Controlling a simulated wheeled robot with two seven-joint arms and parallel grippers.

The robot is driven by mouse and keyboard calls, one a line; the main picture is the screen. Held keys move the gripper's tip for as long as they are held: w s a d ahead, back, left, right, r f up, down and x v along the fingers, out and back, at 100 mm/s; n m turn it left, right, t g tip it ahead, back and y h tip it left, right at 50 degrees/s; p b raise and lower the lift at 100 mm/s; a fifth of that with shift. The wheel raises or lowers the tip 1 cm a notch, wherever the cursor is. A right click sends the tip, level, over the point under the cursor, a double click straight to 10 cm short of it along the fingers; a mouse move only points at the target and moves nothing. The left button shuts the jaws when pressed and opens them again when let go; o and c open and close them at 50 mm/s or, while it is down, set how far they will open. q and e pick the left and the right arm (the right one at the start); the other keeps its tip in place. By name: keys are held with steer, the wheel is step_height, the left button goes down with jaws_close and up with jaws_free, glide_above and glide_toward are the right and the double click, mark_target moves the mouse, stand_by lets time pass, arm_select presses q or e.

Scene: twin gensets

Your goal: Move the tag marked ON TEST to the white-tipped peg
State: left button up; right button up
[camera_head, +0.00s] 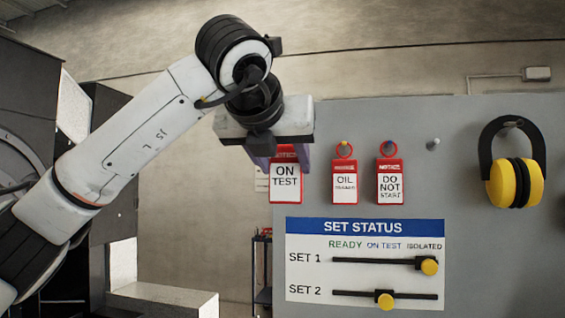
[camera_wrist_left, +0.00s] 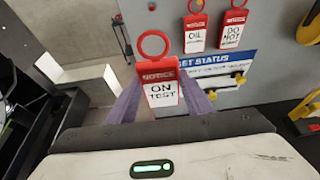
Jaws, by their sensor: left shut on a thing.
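The red and white ON TEST tag (camera_head: 286,183) is between the fingers of my left gripper (camera_head: 279,160), which is shut on it. The tag hangs upright at the left edge of the grey board. In the left wrist view the ON TEST tag (camera_wrist_left: 161,85) shows between the fingers of the left gripper (camera_wrist_left: 160,95), its red ring above them with no peg visible through it. A bare pale-tipped peg (camera_head: 432,144) stands on the board, right of the DO NOT START tag. My right gripper is not in view.
The OIL tag (camera_head: 345,183) and the DO NOT START tag (camera_head: 390,183) hang on pegs between the held tag and the bare peg. Yellow and black ear defenders (camera_head: 516,180) hang at right. Below is the SET STATUS panel (camera_head: 365,240) with two sliders.

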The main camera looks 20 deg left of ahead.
arm_select(q)
steer(key=shift+r, duration=0.25)
steer(key=shift+r+p, duration=0.5)
steer(key=shift+s, duration=0.1)
steer(key=shift+s+d+b, duration=0.2)
steer(key=shift+s+b, duration=0.65)
steer(key=shift+s, duration=0.35)
steer(key=shift+s+d+b, duration=0.15)
steer(key=shift+s+b, duration=0.25)
steer(key=shift+s, duration=0.5)
steer(key=shift+s+d+b, duration=0.2)
steer(key=shift+s+b, duration=0.2)
steer(key=shift+s, duration=0.5)
steer(key=shift+s+d+b, duration=0.15)
steer(key=shift+s+b, duration=0.25)
steer(key=shift+s, duration=0.5)
